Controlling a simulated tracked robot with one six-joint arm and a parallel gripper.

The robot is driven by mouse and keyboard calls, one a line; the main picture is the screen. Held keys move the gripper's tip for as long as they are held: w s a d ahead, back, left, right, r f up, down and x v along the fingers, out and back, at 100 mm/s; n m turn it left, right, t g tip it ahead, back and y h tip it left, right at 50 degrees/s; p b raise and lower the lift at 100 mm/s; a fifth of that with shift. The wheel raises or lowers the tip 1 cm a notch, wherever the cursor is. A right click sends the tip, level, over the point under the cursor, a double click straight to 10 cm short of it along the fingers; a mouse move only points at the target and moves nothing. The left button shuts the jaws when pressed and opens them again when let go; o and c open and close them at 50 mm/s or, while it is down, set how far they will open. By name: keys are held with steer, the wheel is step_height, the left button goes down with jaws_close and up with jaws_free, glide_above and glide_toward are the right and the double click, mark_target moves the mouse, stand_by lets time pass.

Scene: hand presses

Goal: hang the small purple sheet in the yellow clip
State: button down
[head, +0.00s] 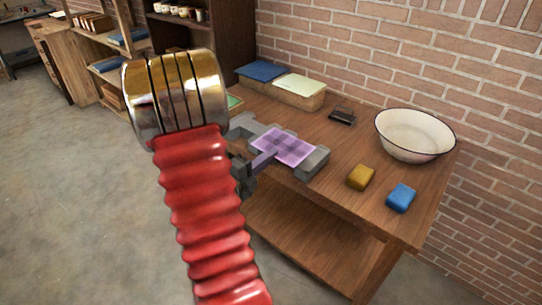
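The small purple sheet (285,147) has a checked pattern and lies nearly flat between grey blocks (314,162) at the left front of the wooden bench. A narrow purple-grey bar (262,160) runs from its near left edge to a dark grey part (244,178) beside my red arm. This dark part seems to belong to my gripper, but its fingers are not clear. I cannot tell whether it touches or holds the sheet. I cannot make out a yellow clip; my arm hides part of the scene.
On the bench (392,222) stand a white basin (415,135), a yellow block (361,177), a blue block (401,198) and a small dark object (342,117). Boxes with a blue top (262,71) and a pale green top (299,87) stand at the back, near the brick wall.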

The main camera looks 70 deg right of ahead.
steer(key=v, duration=1.4)
steer(key=shift+a, duration=0.15)
stand_by(0.4)
steer(key=shift+w, duration=0.2)
steer(key=w+a+n+t, duration=0.45)
steer(key=w+t, duration=0.35)
steer(key=w, duration=0.4)
steer(key=w+a+n+t, duration=0.3)
steer(key=w+n+t, duration=0.35)
steer(key=w, duration=0.55)
steer(key=w+a+f+n+t+y, duration=0.1)
steer(key=w+a+n+t+y, duration=0.3)
steer(key=a, duration=1)
steer(key=w+a+f+n+t+y, duration=0.1)
steer(key=w+a+n+t+y, duration=0.3)
steer(key=a, duration=1.1)
steer(key=w+t+y, duration=0.1)
steer(key=w+y, duration=0.2)
steer(key=w, duration=0.2)
steer(key=shift+a+t, duration=0.3)
steer(key=shift+t, duration=0.05)
